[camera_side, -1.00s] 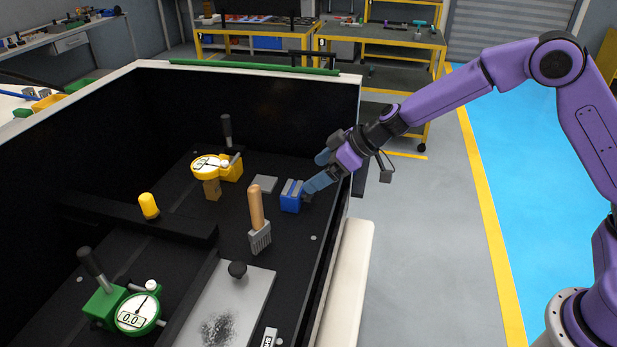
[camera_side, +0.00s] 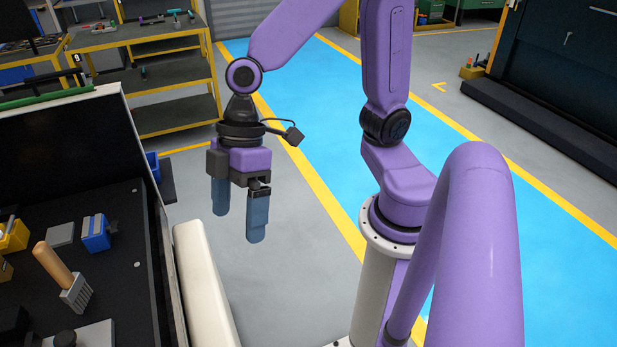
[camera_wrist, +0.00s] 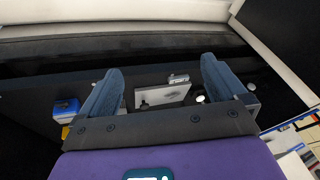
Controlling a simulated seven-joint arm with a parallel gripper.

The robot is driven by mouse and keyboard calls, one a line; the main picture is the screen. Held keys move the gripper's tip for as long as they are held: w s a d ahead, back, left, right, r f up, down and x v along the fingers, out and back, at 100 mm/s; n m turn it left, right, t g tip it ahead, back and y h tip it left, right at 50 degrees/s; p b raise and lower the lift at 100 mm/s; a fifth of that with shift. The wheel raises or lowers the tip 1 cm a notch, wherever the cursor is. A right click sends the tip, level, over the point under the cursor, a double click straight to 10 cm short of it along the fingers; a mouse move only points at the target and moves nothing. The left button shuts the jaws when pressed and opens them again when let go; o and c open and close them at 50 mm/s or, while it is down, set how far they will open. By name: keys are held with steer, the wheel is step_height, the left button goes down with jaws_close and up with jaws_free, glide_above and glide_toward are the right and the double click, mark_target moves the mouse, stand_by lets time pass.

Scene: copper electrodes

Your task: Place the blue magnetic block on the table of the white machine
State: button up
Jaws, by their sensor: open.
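The blue block (camera_side: 96,233) sits on the dark floor of the black-walled enclosure with a white rim (camera_side: 60,97), at the left of the side view. A grey plate (camera_side: 60,235) lies just left of it. My gripper (camera_side: 239,222) hangs with fingers pointing down, outside the enclosure and well to the block's right. It is open, with nothing between its fingers. Both fingers also show in the wrist view (camera_wrist: 162,65). A blue item with a pale top (camera_wrist: 65,108) appears left of them there; I cannot tell whether it is the block.
A yellow-bodied tool (camera_side: 12,236) is at the left edge. A white padded edge (camera_side: 203,285) lies between enclosure and gripper. Open floor (camera_side: 290,270) is right of my gripper.

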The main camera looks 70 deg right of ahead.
steer(key=s+d+h, duration=0.2)
steer(key=s+d, duration=0.1)
steer(key=d, duration=0.3)
steer(key=s+d+f+h, duration=0.1)
steer(key=s+d+h, duration=0.1)
steer(key=s+d, duration=0.2)
steer(key=shift+s+d+t, duration=0.3)
steer(key=shift+d, duration=0.8)
